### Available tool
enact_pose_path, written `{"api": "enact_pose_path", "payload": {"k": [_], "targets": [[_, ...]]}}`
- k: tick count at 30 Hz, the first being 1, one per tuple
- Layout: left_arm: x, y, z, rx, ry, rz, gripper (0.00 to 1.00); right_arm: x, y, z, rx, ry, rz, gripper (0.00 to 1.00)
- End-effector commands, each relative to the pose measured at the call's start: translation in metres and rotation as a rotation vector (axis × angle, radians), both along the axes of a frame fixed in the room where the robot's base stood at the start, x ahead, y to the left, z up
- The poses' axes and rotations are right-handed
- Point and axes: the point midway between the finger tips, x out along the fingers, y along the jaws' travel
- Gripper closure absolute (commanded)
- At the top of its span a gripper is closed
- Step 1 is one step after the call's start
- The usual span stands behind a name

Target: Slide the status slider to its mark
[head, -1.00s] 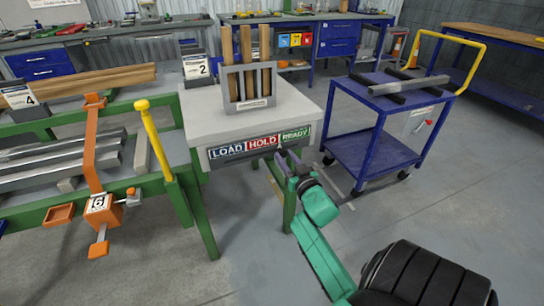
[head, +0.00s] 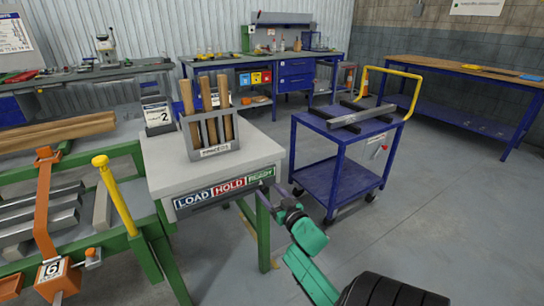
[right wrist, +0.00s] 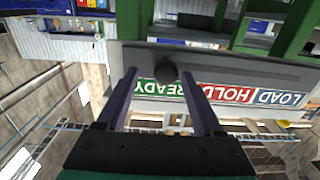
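The status slider's panel (head: 222,188) is on the front of the pale-topped table, with LOAD in blue, HOLD in red and READY in green. The right wrist view shows this panel (right wrist: 235,92) upside down. A dark round knob (right wrist: 166,72) stands out at the READY end, by the green label. My right gripper (right wrist: 158,74) is open, with one finger on each side of the knob and gaps showing between. In the head view my right gripper (head: 268,190) is at the panel's right end and hides the knob. My left gripper is not in view.
A blue cart (head: 340,130) stands to the right. A yellow lever (head: 115,195) and orange stop (head: 45,205) are at left. Floor at right is clear.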

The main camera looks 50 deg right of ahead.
Motion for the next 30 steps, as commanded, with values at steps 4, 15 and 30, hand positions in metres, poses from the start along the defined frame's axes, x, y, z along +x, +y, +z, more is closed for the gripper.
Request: {"api": "enact_pose_path", "payload": {"k": [4,15,30], "targets": [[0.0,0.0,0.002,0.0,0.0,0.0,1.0,-0.01,0.004,-0.001,0.003,0.001,0.0,0.31],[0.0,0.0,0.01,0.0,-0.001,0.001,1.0,-0.103,0.035,-0.001,0.003,0.005,-0.003,0.31],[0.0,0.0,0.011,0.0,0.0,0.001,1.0,-0.138,0.047,0.0,0.0,0.0,-0.001,0.31]]}}
